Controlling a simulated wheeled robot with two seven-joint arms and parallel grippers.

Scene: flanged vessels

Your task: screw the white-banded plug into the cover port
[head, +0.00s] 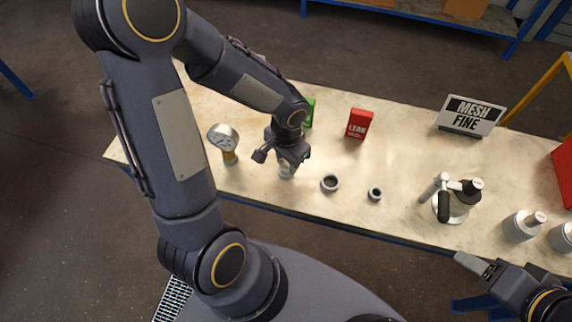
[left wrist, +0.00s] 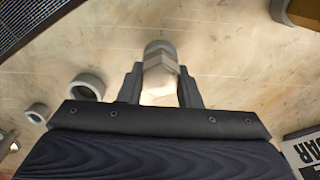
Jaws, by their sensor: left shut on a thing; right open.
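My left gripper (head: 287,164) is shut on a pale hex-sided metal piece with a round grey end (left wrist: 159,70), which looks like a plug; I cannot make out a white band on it. In the head view this piece (head: 286,173) shows under the fingers, low over the table; I cannot tell whether it touches the top. A flanged vessel (head: 455,210) with a light lever, a dark handle and a black knob stands on the right; I cannot pick out a cover port. My right gripper (head: 474,264) is open and empty off the table's front edge, lower right.
Two grey rings (head: 330,183) (head: 375,194) lie right of my left gripper. A gauge (head: 225,141) stands to its left. A red box (head: 359,124), a green box (head: 309,112) and a sign (head: 470,116) stand behind. Metal cylinders (head: 521,226) (head: 563,237) stand far right.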

